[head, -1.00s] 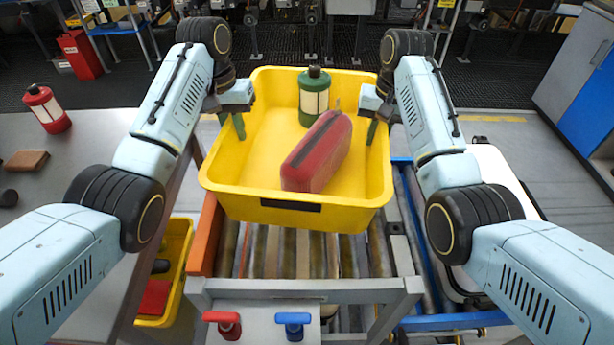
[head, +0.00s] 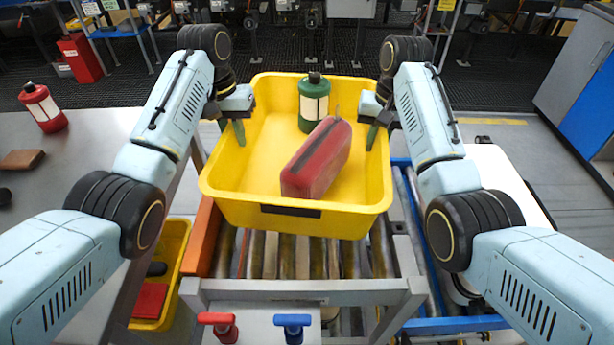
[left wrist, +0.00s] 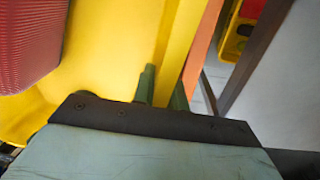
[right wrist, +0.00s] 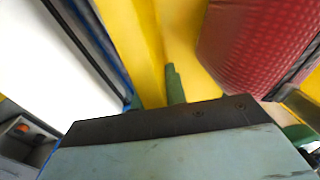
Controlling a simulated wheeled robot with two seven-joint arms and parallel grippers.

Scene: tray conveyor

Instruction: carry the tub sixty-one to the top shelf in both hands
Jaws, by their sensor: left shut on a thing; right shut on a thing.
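The yellow tub (head: 225,208) is held level above the roller conveyor between my two arms; a dark label is on its near wall, and I cannot read a number on it. A red case (head: 317,160) and a green canister (head: 313,103) with a pale label are inside it. My left gripper (head: 236,125) is shut on the tub's left wall, and its green fingers straddle the yellow wall (left wrist: 172,60) in the left wrist view. My right gripper (head: 374,128) is shut on the right wall; one finger shows inside the wall (right wrist: 145,50) in the right wrist view.
Conveyor rollers (head: 300,255) lie below the tub, with a red handle (head: 219,325) and a blue handle (head: 293,325) at the near end. A grey table (head: 70,165) on the left bears a red canister (head: 43,108). Another yellow tub (head: 172,265) stands low at left. No top shelf is identifiable.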

